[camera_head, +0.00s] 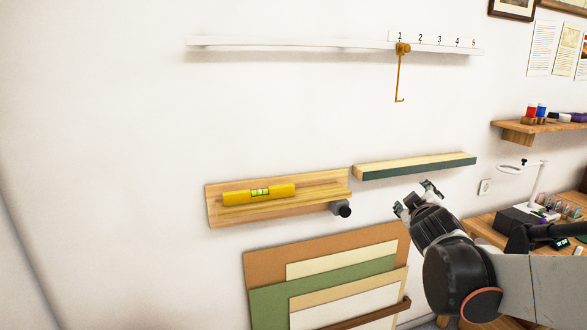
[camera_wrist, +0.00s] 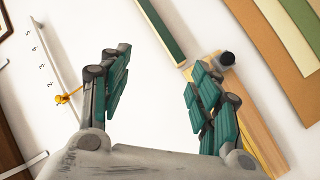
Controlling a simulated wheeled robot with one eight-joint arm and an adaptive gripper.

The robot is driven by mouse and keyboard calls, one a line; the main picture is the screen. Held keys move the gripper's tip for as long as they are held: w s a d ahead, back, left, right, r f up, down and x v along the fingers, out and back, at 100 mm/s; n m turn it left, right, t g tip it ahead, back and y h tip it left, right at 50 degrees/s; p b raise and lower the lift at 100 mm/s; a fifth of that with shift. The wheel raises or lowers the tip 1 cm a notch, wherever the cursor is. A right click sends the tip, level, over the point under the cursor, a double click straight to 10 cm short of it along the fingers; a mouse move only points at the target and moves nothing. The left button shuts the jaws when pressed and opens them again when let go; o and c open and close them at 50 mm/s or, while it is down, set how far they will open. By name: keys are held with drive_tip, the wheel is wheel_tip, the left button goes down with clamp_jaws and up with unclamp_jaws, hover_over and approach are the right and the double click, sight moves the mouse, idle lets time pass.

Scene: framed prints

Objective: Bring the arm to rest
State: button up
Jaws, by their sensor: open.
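My gripper (camera_head: 418,199) is in front of the wall, just below the green-fronted ledge and right of the wooden shelf in the head view. In the wrist view my gripper (camera_wrist: 155,95) has its two teal-padded fingers spread wide, with only white wall between them. It is open and empty. The tips look apart from the wall and the shelves, though the exact gap is hard to tell.
A wooden shelf (camera_head: 330,195) carries a yellow spirit level (camera_head: 258,194), with a dark knob (camera_head: 342,209) at its right end. A green-fronted ledge (camera_head: 420,167) is beside it. A numbered white rail (camera_head: 290,42) holds a brass hook (camera_head: 400,75). Boards (camera_head: 270,262) lean below; a desk lamp (camera_head: 525,190) stands right.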

drive_tip(key=s+a+f+m+g+y, duration=0.1)
drive_tip(key=s+a+f+m+g, duration=0.1)
drive_tip(key=s, duration=0.8)
drive_tip(key=s+a+f+m+g+y, duration=0.1)
drive_tip(key=s+a+f+m+g, duration=0.1)
drive_tip(key=s+f, duration=0.4)
drive_tip(key=s+a+f+m+g+y, duration=0.2)
drive_tip(key=s+a, duration=0.4)
drive_tip(key=s, duration=0.8)
wheel_tip(320, 180, down, 2)
drive_tip(key=shift+s+f+g, duration=0.15)
drive_tip(key=shift+g, duration=0.75)
